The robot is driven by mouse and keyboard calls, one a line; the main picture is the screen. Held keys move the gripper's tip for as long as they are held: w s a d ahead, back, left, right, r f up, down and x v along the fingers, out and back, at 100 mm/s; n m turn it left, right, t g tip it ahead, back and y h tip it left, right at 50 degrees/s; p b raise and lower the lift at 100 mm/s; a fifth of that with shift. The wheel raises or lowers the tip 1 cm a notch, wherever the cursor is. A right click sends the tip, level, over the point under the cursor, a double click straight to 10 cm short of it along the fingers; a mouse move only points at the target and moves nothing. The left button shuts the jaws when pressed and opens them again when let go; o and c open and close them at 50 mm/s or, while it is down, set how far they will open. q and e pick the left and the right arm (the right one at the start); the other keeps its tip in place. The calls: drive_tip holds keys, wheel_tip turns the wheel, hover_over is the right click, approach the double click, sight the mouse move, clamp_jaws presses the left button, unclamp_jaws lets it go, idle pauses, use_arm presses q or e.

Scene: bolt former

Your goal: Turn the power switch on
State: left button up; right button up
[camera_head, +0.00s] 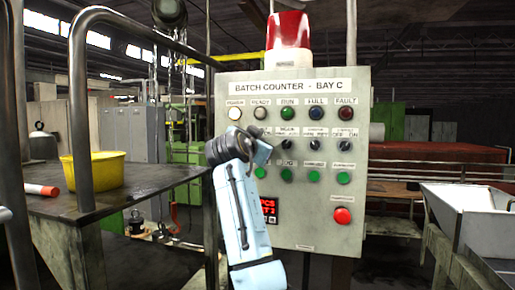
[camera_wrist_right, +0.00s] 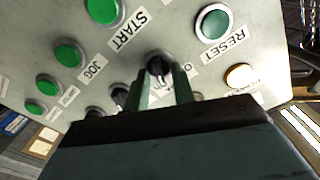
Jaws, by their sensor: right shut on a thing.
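The grey control panel (camera_head: 318,232), headed "BATCH COUNTER - BAY C", stands upright ahead of me. My light-blue right arm reaches up to its left side, with the right gripper (camera_head: 262,150) at the row of black switches. It hides the leftmost switch in the head view. In the right wrist view, my right gripper (camera_wrist_right: 164,80) is shut around a black rotary knob (camera_wrist_right: 158,66), one finger on each side. The knob's label is mostly covered. The leftmost lamp (camera_head: 235,113) glows pale; it also shows in the wrist view (camera_wrist_right: 240,76). My left gripper is out of view.
Other black switches (camera_head: 316,145) sit right of my gripper, with green buttons (camera_head: 313,177) below. A red button (camera_head: 342,215) and a lit red display (camera_head: 268,210) are lower down. A metal rail (camera_head: 80,110) and a table with a yellow bucket (camera_head: 98,170) stand left.

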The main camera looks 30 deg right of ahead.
drive_tip(key=shift+r+m, duration=0.1)
drive_tip(key=shift+m, duration=0.4)
drive_tip(key=o, duration=1)
drive_tip(key=shift+s, duration=0.1)
drive_tip(key=shift+b+v, duration=1.75)
drive_tip(key=shift+v, duration=4.9)
drive_tip(key=shift+a, duration=0.1)
